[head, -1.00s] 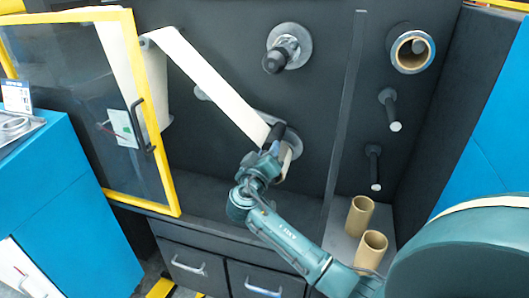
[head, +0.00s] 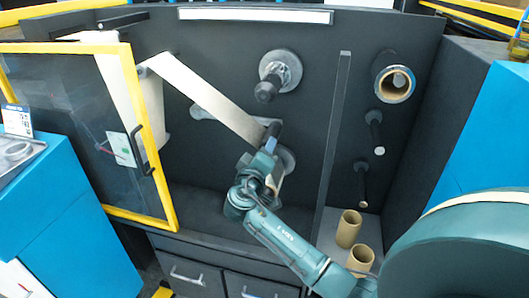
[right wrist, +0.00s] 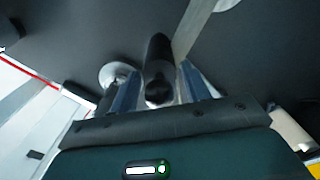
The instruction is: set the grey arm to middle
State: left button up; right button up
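The grey arm (head: 211,117) is a light bar on the dark panel, partly behind the pale web (head: 200,90). It runs nearly level, slightly down to the right. Its right end has a black roller or knob (head: 273,129); its join is hidden by the web and my gripper. My right gripper (head: 268,150) is at this black piece. In the right wrist view the black piece (right wrist: 157,60) stands between the two fingers (right wrist: 160,85), which appear closed against its sides. My left gripper is not in view.
A yellow-framed glass door (head: 165,190) stands at left. A black spindle (head: 268,88) is above my gripper. At right are a cardboard-core roll (head: 396,83), pegs (head: 375,132) and two brown tubes (head: 348,228) on a shelf. A vertical divider (head: 333,150) separates them.

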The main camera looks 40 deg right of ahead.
pick_arm(q)
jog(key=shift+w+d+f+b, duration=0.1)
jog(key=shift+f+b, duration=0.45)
jog(key=shift+b, duration=0.45)
pick_arm(e)
jog(key=v, duration=1.3)
jog(key=shift+f, duration=0.1)
jog(key=s+a+f+n+y+p, duration=0.2)
jog(key=a+f+y, duration=0.15)
jog(key=f, duration=0.25)
jog(key=s+a+f+n+y+p, duration=0.1)
jog(key=s+a+f+n+y, duration=0.1)
jog(key=f+y, duration=0.4)
pick_arm(q)
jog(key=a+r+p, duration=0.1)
jog(key=p, duration=0.2)
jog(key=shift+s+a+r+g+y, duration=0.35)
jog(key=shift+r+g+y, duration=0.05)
pick_arm(e)
jog(key=s+a+f+y, duration=0.2)
jog(key=s, duration=0.2)
jog(key=s+a+f+m+y, duration=0.1)
jog(key=s+a+y, duration=0.1)
jog(key=s, duration=0.3)
jog(key=s+a+f+m+g+y, duration=0.1)
jog(key=s+a+f+y, duration=0.1)
jog(key=s+a+y, duration=0.1)
jog(key=shift+s+f, duration=0.3)
jog(key=shift+s, duration=0.4)
